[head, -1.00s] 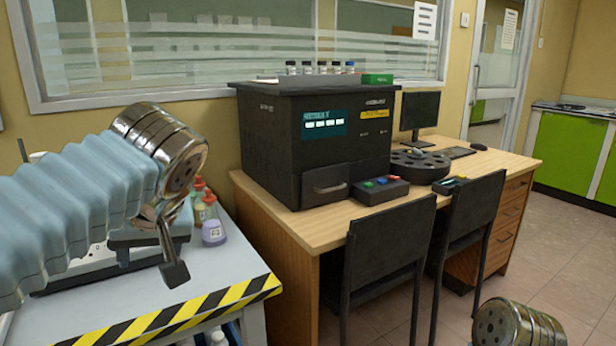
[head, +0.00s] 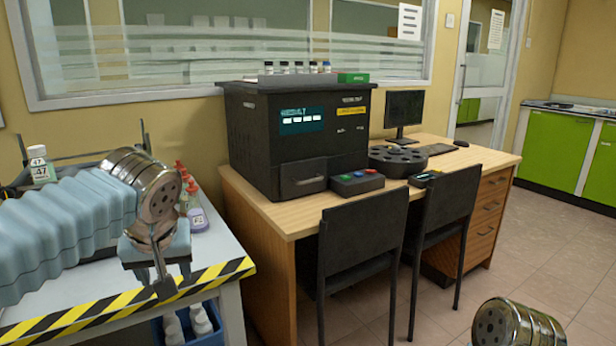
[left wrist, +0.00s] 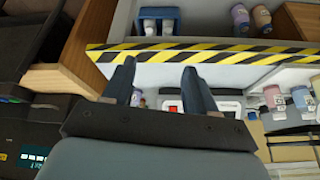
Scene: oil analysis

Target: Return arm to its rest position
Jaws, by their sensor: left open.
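My left arm comes in from the left of the head view in a pale blue ribbed sleeve with a shiny metal wrist. My left gripper (head: 163,284) hangs in front of the white table's striped front edge (head: 120,306). In the left wrist view, the two dark fingers (left wrist: 158,82) are apart with nothing held between them. Of my right arm, only a metal joint shows at the bottom right of the head view; its gripper is outside the picture.
A white-capped bottle (head: 41,166) and red-capped bottles (head: 196,203) stand on the table. A blue bin (head: 187,327) sits below. To the right are a wooden desk (head: 290,219), a black analyser (head: 290,145) and two black chairs (head: 361,240). Floor is open at far right.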

